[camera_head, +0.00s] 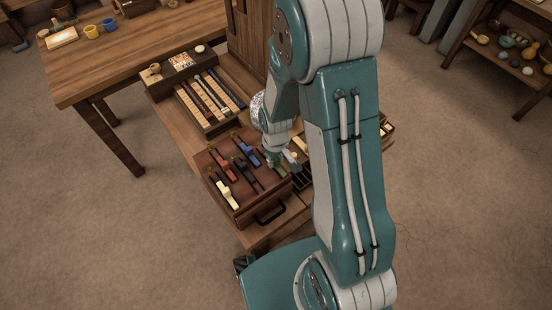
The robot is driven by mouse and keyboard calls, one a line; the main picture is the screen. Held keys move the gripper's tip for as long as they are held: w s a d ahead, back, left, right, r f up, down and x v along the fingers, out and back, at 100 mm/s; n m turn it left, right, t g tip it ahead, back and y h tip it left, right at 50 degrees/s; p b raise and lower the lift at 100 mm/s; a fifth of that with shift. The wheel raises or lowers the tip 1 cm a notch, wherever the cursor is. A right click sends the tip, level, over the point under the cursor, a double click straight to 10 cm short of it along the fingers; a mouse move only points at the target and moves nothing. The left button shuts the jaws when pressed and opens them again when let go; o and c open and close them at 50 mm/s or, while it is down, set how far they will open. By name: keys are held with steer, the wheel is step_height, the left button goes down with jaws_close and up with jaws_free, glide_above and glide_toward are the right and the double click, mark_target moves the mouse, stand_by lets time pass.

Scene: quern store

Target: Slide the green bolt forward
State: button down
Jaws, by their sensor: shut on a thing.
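The brown wooden box (228,219) on the low bench carries several coloured bolts on its top: red (227,162), blue (251,156), cream (229,199) and a dark one. The green bolt (281,171) shows only in part at the right side of the box top. My gripper (283,163) points down at the green bolt and is closed on it. The fingers are small in the picture and hide much of the bolt.
A rack of long strips (209,98) lies behind the box. A dark handle (269,213) is on the box front. A wooden table (130,58) stands at left, with cups. A shelf (500,60) stands at far right. Open floor lies left and right.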

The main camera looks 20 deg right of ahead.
mark_target(276, 159)
steer(key=shift+s+f, duration=0.1)
steer(key=shift+s, duration=0.15)
steer(key=shift+c, duration=2.4)
jaws_free()
steer(key=shift+w, duration=0.1)
steer(key=shift+w+r, duration=0.1)
steer(key=shift+r, duration=0.4)
step_height(276, 159, up, 11)
